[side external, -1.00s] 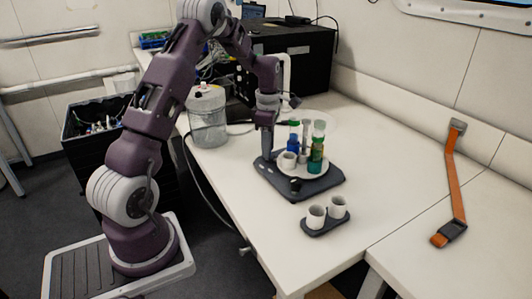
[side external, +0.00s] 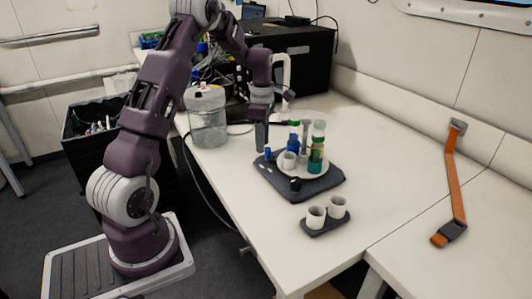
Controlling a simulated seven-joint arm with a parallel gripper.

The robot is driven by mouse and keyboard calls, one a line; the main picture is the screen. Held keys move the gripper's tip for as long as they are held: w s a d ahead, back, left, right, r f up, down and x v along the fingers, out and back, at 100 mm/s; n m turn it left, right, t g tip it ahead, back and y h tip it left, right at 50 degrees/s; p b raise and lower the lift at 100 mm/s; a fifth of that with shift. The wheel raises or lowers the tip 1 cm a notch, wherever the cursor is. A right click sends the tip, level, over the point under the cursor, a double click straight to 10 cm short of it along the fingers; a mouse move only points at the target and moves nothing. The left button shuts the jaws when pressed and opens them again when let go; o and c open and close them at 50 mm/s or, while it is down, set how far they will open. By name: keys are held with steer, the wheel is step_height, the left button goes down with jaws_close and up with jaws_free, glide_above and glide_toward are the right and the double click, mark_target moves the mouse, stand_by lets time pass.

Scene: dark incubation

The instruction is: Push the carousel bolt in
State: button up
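The carousel (side external: 317,173) is a round white plate on a dark grey base (side external: 267,180) on the bench. It carries a green-capped tube (side external: 316,160), a blue item (side external: 293,143) and a white cup (side external: 289,160). A small blue peg (side external: 267,153) stands upright at the base's back left edge, and a black knob (side external: 295,184) is at its front. I cannot tell for certain which of these is the bolt. My gripper (side external: 262,148) points down beside and slightly above the blue peg. Its finger gap is not visible, and contact with the peg cannot be told.
A small dark tray (side external: 327,226) with two white cups stands in front of the base. A clear canister (side external: 207,120) is behind left, and a black box (side external: 300,65) is at the back. An orange strap (side external: 454,190) lies at right. The bench between is clear.

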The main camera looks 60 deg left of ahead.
steer(key=shift+r, duration=1.35)
steer(key=s+d+r+m+t+y, duration=0.1)
steer(key=s+d+r+m+t, duration=0.15)
steer(key=d+r+m, duration=0.45)
steer(key=s+d+r+m+t+y, duration=0.1)
steer(key=s+d+r+m, duration=0.3)
steer(key=d+r+m, duration=0.25)
steer(key=s+d+m+t+h, duration=0.2)
steer(key=s+d+m, duration=1.1)
steer(key=s, duration=0.3)
steer(key=shift+s+d+r+m, duration=0.3)
steer(key=shift+d+m, duration=0.1)
steer(key=shift+m, duration=0.05)
